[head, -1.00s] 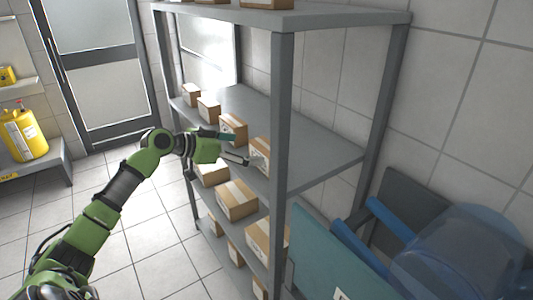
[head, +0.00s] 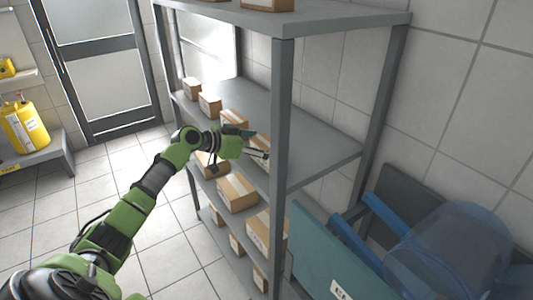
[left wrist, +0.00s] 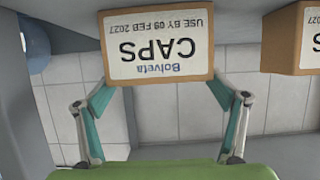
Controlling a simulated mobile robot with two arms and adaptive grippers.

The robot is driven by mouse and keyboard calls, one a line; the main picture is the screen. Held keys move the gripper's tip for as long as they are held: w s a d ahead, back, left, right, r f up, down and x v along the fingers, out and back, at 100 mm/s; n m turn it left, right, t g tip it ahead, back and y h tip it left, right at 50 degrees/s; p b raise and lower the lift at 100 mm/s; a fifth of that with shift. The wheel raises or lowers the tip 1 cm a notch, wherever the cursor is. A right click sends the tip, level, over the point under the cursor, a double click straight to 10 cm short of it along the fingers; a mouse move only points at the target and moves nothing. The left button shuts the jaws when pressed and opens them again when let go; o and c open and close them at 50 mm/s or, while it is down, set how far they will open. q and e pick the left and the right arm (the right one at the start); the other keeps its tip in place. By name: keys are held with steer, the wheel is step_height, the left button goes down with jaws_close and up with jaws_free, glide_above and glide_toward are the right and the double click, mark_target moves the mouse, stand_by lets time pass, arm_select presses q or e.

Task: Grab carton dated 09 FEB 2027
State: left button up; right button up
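The carton (left wrist: 157,48) labelled "Bolveta CAPS, USE BY 09 FEB 2027" fills the upper middle of the left wrist view, its label upside down there. In the head view it appears to be the nearest carton on the middle shelf (head: 315,160), largely hidden behind my gripper. My left gripper (head: 260,145) is open in front of it. In the left wrist view, its teal fingers are spread to either side, with the tips near the carton's label-side corners. I cannot tell whether they touch it. My right gripper is not in view.
Another carton (left wrist: 285,40) stands beside it, with a gap between. More cartons (head: 234,120) line the middle shelf toward the far end, and others (head: 237,192) sit on the shelf below. The grey rack post (head: 281,150) stands close to my gripper. A blue translucent container (head: 450,255) is at right.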

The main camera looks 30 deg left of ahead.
arm_select(q)
steer(key=c, duration=0.5)
steer(key=shift+r, duration=0.15)
